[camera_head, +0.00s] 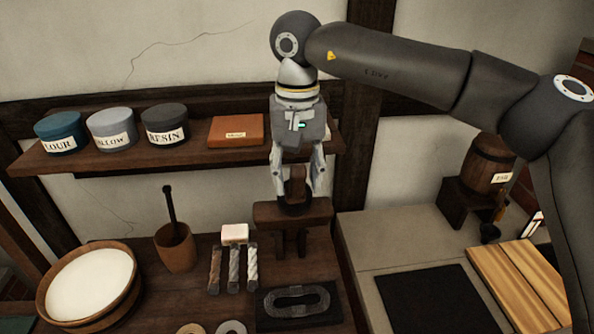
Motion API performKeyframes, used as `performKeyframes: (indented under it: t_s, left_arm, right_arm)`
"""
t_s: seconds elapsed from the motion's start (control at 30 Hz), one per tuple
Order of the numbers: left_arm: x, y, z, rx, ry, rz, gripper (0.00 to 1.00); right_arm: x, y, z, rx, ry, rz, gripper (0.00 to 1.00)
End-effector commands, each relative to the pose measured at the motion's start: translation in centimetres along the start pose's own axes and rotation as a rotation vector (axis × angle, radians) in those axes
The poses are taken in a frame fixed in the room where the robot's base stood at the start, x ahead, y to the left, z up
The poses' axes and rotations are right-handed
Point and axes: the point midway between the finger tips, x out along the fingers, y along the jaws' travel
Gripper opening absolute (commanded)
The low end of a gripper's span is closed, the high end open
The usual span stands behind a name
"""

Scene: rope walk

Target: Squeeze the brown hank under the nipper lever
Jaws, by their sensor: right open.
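The brown hank (215,270) lies on the bench at the left end of a row, beside a grey hank (234,270) and a white hank (252,268). A dark wooden stand (292,214), which looks like the nipper, is to their upper right. My right gripper (297,192) points down over this stand, with its fingers apart on either side of a brown upright piece that may be the lever. I cannot tell whether they touch it. The fingers partly hide the top of the stand. My left gripper is not in view.
A pale block (234,233) sits behind the hanks. A black tray (264,313) with a grey loop is in front of the stand. A mortar (175,250) and a tub of white stuff (45,290) are at left. A shelf (90,158) with labelled tins runs behind.

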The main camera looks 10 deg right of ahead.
Motion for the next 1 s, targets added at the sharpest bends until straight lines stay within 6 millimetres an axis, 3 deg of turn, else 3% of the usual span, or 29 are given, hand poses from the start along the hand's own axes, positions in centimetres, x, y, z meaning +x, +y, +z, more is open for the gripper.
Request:
performKeyframes:
  t_s: [0.13, 0.37, 0.7, 1.0]
  left_arm:
    - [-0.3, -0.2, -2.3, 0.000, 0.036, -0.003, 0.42]
    - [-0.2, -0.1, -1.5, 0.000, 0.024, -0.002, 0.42]
    - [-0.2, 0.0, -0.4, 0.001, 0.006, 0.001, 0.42]
    - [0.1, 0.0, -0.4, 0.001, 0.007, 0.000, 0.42]
  right_arm:
    - [0.7, 0.0, 0.0, 0.000, 0.000, -0.001, 0.45]
    - [0.8, 0.0, 0.0, 0.000, 0.000, -0.001, 0.45]
    - [0.7, 0.0, 0.0, 0.000, 0.000, -0.001, 0.02]
    - [0.9, -0.1, 0.2, -0.001, 0.003, -0.001, 0.00]
